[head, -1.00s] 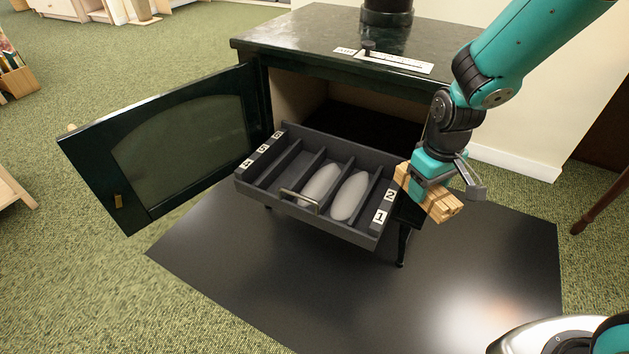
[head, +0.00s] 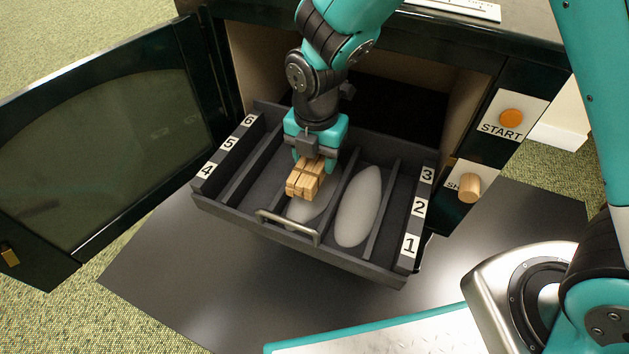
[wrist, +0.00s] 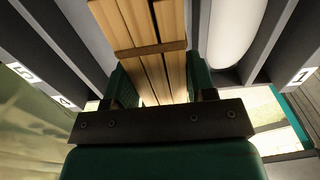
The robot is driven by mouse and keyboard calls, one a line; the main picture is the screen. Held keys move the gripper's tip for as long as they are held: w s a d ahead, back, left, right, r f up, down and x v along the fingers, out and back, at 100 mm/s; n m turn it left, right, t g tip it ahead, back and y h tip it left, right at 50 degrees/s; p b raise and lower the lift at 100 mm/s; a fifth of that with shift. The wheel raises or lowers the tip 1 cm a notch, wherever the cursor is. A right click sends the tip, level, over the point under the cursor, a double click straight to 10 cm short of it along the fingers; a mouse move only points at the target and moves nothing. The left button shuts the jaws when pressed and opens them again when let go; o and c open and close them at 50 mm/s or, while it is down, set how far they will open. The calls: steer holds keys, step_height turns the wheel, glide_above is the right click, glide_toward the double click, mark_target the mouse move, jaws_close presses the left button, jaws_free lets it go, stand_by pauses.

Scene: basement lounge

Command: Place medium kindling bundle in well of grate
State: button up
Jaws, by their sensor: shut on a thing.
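The kindling bundle (head: 304,183) is a tied stack of light wooden sticks. My gripper (head: 318,157) is shut on it and holds it over the middle-left of the dark grate (head: 365,265), which is pulled out in front of the stove. In the wrist view the bundle (wrist: 150,30) lies between the two green fingers. The grate has long parallel compartments. Two pale oval shapes lie in it; the bundle partly covers the left one (head: 302,212), and the right one (head: 358,206) is in clear view. I cannot tell whether the bundle touches anything below.
Number labels 4 to 6 run along the grate's left edge and 1 to 3 along its right edge. A metal handle (head: 287,226) is at the front. The stove door (head: 95,150) stands open at left. A START button (head: 511,117) and wooden knob (head: 468,187) are at right.

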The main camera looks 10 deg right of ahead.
step_height(320, 180, down, 8)
steer(key=b, duration=0.3)
steer(key=shift+d+r+b, duration=0.1)
steer(key=shift+r+b, duration=0.15)
steer(key=shift+b, duration=0.05)
steer(key=shift+f, duration=0.15)
steer(key=shift+f, duration=0.1)
steer(key=o, duration=0.7)
step_height(320, 180, up, 13)
steer(key=p, duration=0.6)
steer(key=shift+f, duration=0.2)
